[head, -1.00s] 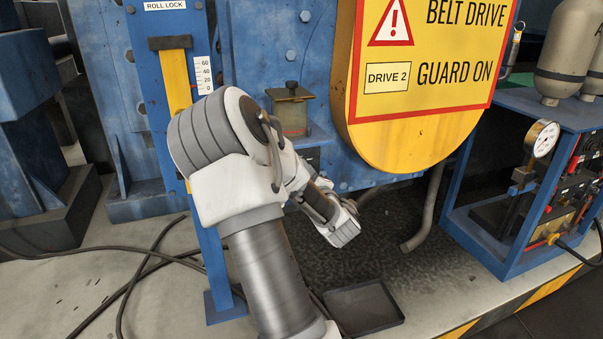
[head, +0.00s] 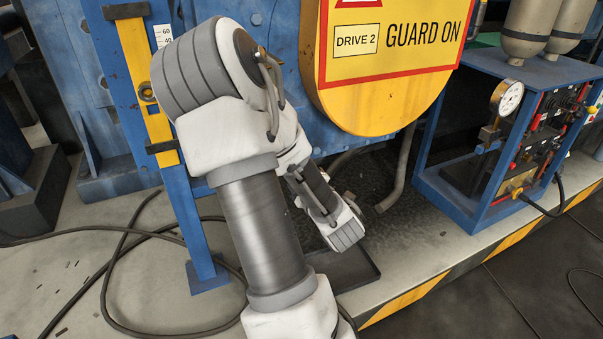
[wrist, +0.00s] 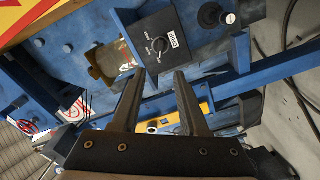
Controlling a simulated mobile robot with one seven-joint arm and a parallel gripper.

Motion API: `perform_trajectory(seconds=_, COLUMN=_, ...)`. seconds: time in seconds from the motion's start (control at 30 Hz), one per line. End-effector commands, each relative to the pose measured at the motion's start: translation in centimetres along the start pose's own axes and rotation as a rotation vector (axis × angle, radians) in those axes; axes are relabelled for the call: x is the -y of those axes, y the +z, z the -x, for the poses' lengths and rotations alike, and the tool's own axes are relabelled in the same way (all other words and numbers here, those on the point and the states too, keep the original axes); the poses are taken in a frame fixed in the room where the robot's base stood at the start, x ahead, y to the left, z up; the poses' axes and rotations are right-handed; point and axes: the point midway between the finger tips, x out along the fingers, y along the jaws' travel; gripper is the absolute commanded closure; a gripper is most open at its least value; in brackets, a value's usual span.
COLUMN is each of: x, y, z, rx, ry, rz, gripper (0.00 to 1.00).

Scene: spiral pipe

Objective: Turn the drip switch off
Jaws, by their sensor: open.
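In the wrist view a dark switch box (wrist: 150,40) carries a rotary knob (wrist: 160,46) with small markings around it and a white label beside it. The label is too small to read, so I cannot be sure it is the drip switch. My gripper (wrist: 160,78) is open and empty, its two fingers pointing toward the box from below in the picture. The fingertips appear apart from the knob. In the head view my arm hides the switch box, and the gripper's fingers cannot be made out.
A yellow belt guard (head: 385,60) hangs right of my arm. A blue post with a yellow bar (head: 136,60) stands left. A blue cart with a gauge (head: 508,97) is at right. A dark tray (head: 350,272) and cables (head: 120,260) lie on the floor. A black round knob (wrist: 211,15) is near the box.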

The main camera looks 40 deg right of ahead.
Motion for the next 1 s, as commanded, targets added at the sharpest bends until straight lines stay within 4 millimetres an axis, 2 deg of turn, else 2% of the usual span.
perform_trajectory(seconds=0.03, x=-0.3, y=-0.1, z=1.1, rx=0.004, ry=0.001, rz=-0.003, gripper=0.56)
perform_trajectory(seconds=0.47, x=-0.2, y=-0.2, z=1.3, rx=-0.01, ry=-0.029, rz=0.03, gripper=0.56)
perform_trajectory(seconds=1.0, x=-0.5, y=-0.2, z=3.6, rx=0.004, ry=-0.002, rz=-0.002, gripper=0.56)
